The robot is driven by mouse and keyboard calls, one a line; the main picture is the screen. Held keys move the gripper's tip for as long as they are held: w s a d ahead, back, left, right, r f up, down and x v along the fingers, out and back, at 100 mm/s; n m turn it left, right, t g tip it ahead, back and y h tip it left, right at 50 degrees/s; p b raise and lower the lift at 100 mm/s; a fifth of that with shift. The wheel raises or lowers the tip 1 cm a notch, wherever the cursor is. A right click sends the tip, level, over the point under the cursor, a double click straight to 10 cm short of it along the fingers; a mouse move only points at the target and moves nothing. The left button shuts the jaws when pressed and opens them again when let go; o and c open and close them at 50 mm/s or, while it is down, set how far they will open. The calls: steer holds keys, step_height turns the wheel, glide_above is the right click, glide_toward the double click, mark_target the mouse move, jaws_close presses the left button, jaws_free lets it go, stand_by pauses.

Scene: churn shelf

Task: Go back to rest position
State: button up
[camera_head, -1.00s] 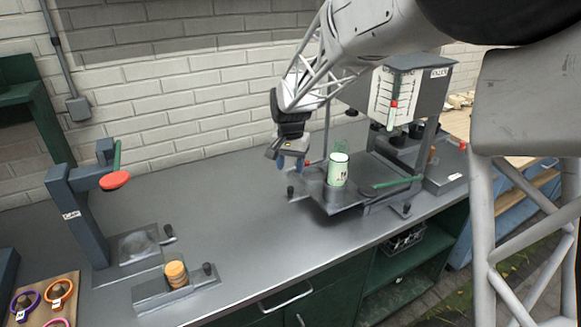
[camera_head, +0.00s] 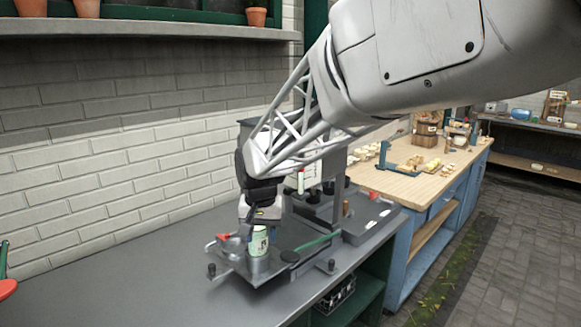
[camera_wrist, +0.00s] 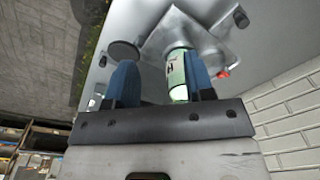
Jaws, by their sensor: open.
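My gripper (camera_head: 243,230) is at the dark machine on the grey counter, right beside and slightly above a pale green can (camera_head: 258,243). In the wrist view, the two blue fingers of my gripper (camera_wrist: 162,78) are spread apart. The can (camera_wrist: 178,76) shows beyond them, close to the right-hand finger, which overlaps its edge. Nothing is visibly held. The can stands upright on the machine's base plate (camera_head: 262,270). Whether a finger touches the can cannot be told.
A green lever (camera_head: 318,243) and black knobs stick out around the machine. A brick wall (camera_head: 110,160) stands behind, with a shelf (camera_head: 150,28) of pots above. The counter (camera_head: 150,290) is clear left of the machine. A wooden-topped bench (camera_head: 415,180) stands to the right.

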steer(key=s+d+r+t, duration=0.1)
steer(key=s+d+r, duration=0.1)
steer(key=s+d, duration=0.55)
steer(key=s+d+r, duration=0.2)
steer(key=s+d, duration=0.5)
steer(key=d, duration=0.2)
steer(key=s+d+f, duration=0.2)
steer(key=s+d, duration=0.2)
steer(key=s, duration=0.4)
steer(key=s+d+f, duration=0.1)
steer(key=s+d, duration=0.4)
steer(key=s, duration=0.2)
steer(key=shift+s+f+t, duration=0.4)
steer(key=shift+o, duration=0.3)
steer(key=shift+d, duration=0.1)
